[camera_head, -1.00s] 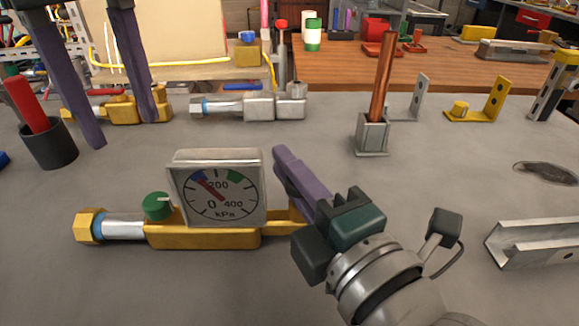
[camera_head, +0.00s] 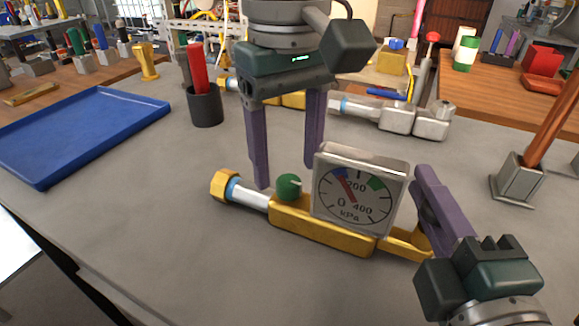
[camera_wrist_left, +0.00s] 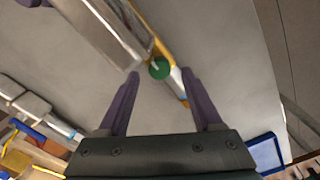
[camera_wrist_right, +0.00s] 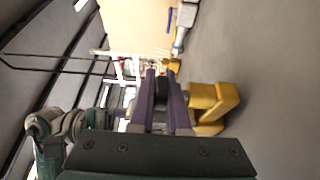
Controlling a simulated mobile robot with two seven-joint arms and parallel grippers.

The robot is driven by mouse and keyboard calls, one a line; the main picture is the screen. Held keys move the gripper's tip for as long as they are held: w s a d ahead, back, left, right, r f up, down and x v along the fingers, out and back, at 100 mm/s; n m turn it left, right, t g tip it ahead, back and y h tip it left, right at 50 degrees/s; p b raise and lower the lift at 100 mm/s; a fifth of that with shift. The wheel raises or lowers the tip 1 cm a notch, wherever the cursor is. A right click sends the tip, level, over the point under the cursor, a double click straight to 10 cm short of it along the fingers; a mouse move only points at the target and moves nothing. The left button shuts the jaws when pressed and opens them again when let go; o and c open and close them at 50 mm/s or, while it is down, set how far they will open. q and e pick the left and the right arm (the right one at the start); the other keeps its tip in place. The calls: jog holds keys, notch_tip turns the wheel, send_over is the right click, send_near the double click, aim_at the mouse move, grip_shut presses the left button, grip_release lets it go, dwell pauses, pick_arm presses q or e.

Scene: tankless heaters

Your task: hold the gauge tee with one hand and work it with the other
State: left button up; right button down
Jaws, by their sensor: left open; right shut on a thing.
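The gauge tee (camera_head: 320,230) lies on the grey bench, a yellow body with a square silver dial (camera_head: 359,194). A green knob (camera_head: 288,187) stands on its top, left of the dial. A silver pipe with a blue ring and gold hex nut (camera_head: 222,185) forms its left end. My right gripper (camera_head: 428,220) is shut on its yellow right end, which shows in the right wrist view (camera_wrist_right: 212,100). My left gripper (camera_head: 287,174) is open and empty, pointing down close to the knob. In the left wrist view the knob (camera_wrist_left: 159,68) appears between and beyond the fingertips.
A blue tray (camera_head: 80,130) lies at left. A dark cup (camera_head: 205,107) with a red-handled item and a silver fitting (camera_head: 395,115) stand behind the tee. A copper rod in a metal block (camera_head: 517,180) stands at right. The bench left of the tee is clear.

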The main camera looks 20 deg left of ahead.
pick_arm(q)
jog(key=shift+f, duration=1.15)
grip_shut()
